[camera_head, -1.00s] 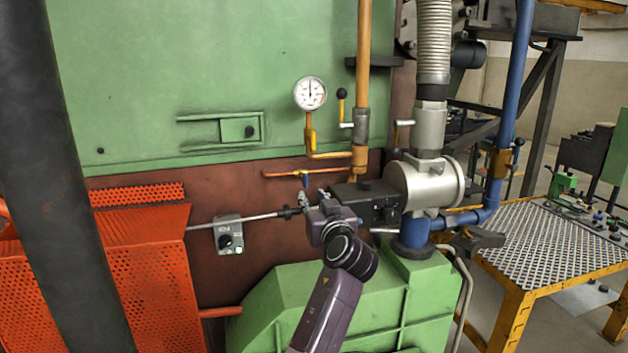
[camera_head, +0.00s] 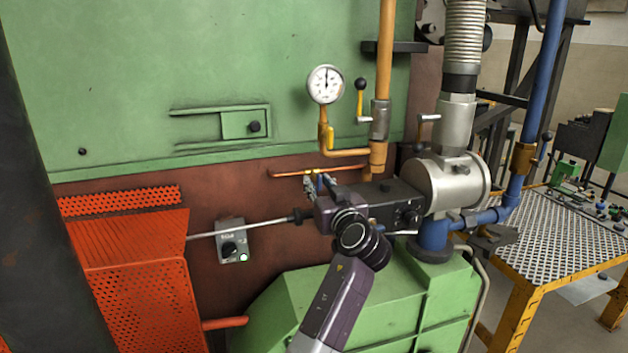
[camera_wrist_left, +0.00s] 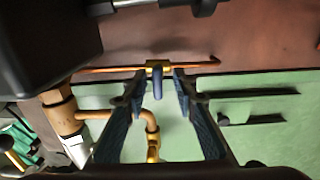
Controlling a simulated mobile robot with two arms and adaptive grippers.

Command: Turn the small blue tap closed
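The small blue tap (camera_head: 320,183) sits on the thin copper pipe (camera_head: 285,174) below the pressure gauge. In the left wrist view its blue lever (camera_wrist_left: 157,88) hangs from a brass body (camera_wrist_left: 157,66), pointing toward my palm. My left gripper (camera_head: 317,186) is at the tap; its dark fingers (camera_wrist_left: 160,84) also show in the left wrist view. They are open, one on each side of the lever, with visible gaps. In the head view the fingers partly hide the tap. My right gripper is in neither view.
The black burner body (camera_head: 385,200) and silver cylinder (camera_head: 447,183) are close to the right of my left gripper. A thin rod (camera_head: 250,228) runs left from it. A yellow-handled valve (camera_head: 330,138) is above. A switch box (camera_head: 232,242) is lower left.

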